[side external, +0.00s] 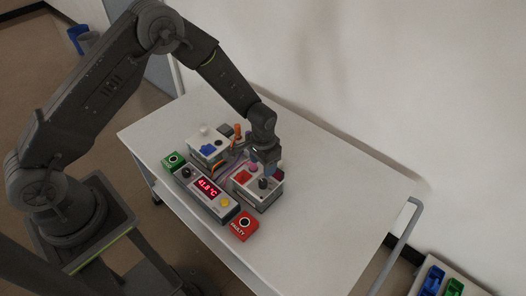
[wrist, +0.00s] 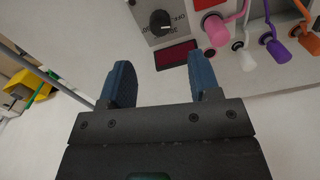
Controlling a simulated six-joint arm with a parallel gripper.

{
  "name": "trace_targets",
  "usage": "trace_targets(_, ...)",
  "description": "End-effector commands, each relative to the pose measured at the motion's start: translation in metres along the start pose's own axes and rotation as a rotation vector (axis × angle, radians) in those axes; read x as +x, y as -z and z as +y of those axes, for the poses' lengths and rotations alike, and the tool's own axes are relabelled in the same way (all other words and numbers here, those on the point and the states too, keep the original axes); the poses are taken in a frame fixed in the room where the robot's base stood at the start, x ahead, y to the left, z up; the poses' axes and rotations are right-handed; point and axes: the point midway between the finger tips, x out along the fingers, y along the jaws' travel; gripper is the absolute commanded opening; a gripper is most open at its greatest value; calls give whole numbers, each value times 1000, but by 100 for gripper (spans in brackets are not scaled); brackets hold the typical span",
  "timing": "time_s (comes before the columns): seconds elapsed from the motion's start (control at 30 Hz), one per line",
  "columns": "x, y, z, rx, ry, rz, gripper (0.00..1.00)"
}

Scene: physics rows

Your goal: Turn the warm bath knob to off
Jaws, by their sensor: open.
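In the side view, a grey panel with a red lit display reading about 41.8 °C (side external: 207,188) has a dark knob (side external: 186,173) at its left end and a yellow button (side external: 225,202) at its right. A white box (side external: 258,200) behind it carries another black knob (side external: 263,184). My gripper (side external: 266,170) is over this box. In the wrist view, a black knob (wrist: 162,23) with a white pointer mark sits beyond the open blue fingers of my gripper (wrist: 160,82), with nothing between them. Which knob is the warm bath's cannot be read clearly.
A dark red window (wrist: 175,55) and pink (wrist: 216,30), white, purple and orange plugs with cables show near the knob. A green box (side external: 173,160) and a red box marked faulty (side external: 243,226) flank the panel. The white table's right part (side external: 340,200) is clear.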

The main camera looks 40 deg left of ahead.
Motion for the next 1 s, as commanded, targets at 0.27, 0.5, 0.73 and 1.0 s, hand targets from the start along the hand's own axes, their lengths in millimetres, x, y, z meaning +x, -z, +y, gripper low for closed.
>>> trace_targets(0.27,-45,0,0,0,0,2,57)
trace_targets(0.5,-54,0,0,0,0,0,57)
trace_targets(0.73,-54,0,0,-1,0,1,57)
trace_targets(1.0,-126,-10,-8,-25,4,72,57)
